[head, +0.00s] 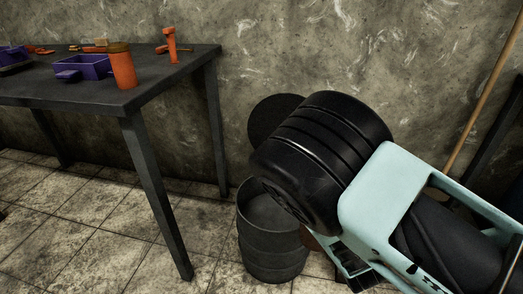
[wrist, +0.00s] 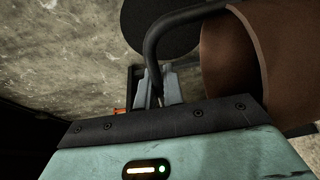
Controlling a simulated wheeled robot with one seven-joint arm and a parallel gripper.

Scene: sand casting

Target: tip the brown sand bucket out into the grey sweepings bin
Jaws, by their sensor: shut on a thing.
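The grey sweepings bin (head: 270,262) stands on the floor right of the table. Its open top shows, partly covered by my arm. A small piece of the brown sand bucket (head: 311,238) shows just right of the bin, below my arm; the rest is hidden. In the wrist view the brown bucket (wrist: 283,28) fills the upper right, its dark inside partly showing. My gripper (wrist: 160,88) is shut on the bucket's black handle, left of the bucket. No sand can be made out, and I cannot tell the bucket's exact tilt.
A dark round lid (head: 272,112) leans against the wall behind the bin. A dark table (head: 165,80) at left holds purple boxes (head: 85,68) and an orange cylinder (head: 121,68). A wooden pole (head: 484,85) leans at right. Tiled floor is clear in front of the table.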

